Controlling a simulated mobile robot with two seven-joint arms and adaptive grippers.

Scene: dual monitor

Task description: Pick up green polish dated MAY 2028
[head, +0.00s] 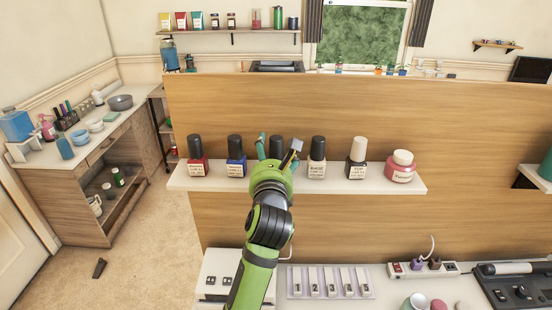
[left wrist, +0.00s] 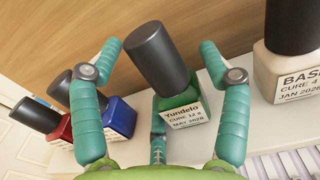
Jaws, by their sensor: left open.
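The green polish bottle with a black cap (left wrist: 180,104) stands upright on the shelf; its label reads "Yundelo, CURE 12 s, MAY 2028" in the left wrist view. In the head view its black cap (head: 276,146) shows between my fingers, and its body is hidden behind my gripper. My left gripper (head: 277,148) is open at the bottle. In the left wrist view (left wrist: 160,62) its teal fingers stand on both sides of the bottle, apart from it, with another finger below. My right gripper is not in view.
The white shelf (head: 400,187) also holds a red polish (head: 197,160) and a blue polish (head: 236,160) to the left. A wooden panel (head: 450,130) rises behind.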

